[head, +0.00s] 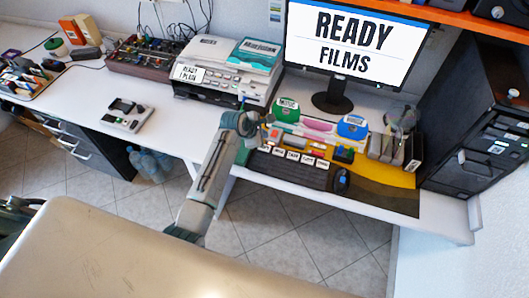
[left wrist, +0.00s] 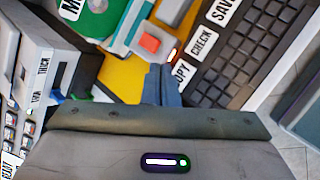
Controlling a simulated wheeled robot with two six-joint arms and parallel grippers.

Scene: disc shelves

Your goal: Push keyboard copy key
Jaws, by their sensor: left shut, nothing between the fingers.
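The black keyboard (head: 290,171) lies on the yellow desk mat, with white labels along its far edge. In the left wrist view the keyboard (left wrist: 255,55) shows the labels SAVE, CHECK and COPY. The copy key's label (left wrist: 182,75) is partly covered by my left gripper. My left gripper (left wrist: 163,78) is shut and empty, its fingertips right beside the COPY label; I cannot tell whether they touch the key. In the head view the left gripper (head: 264,121) is over the keyboard's left end. My right gripper is not in view.
The monitor (head: 345,40) reads READY FILMS. A green disc holder (head: 286,108) and a blue one (head: 352,127) stand behind the keyboard. A printer (head: 222,70) stands to the left, a mouse (head: 341,180) to the right. A black computer tower (head: 490,130) stands far right.

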